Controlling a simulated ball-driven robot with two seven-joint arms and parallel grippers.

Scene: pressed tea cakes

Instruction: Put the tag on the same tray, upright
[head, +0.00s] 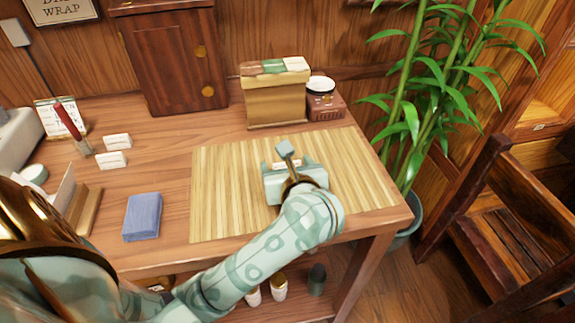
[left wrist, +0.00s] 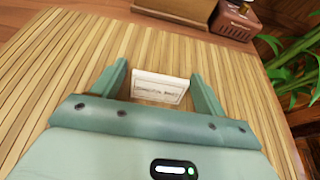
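A small white tag with a line of dark lettering shows in the left wrist view (left wrist: 160,88), over the slatted bamboo mat. My left gripper (left wrist: 161,80) is open around it, one finger at each side, with narrow gaps visible. The tag's printed face leans back towards the camera. In the head view my left gripper (head: 289,168) is low over the mat (head: 215,195), and the tag is mostly hidden there. I cannot tell whether the tag touches the mat. No tray is clearly recognisable. My right gripper is not in view.
A tan package (head: 277,100) and a small red-brown box with a round lid (head: 323,103) stand behind the mat. Two white cards (head: 112,160) and a blue block (head: 142,217) are at left. A plant (head: 415,120) borders the table's right edge.

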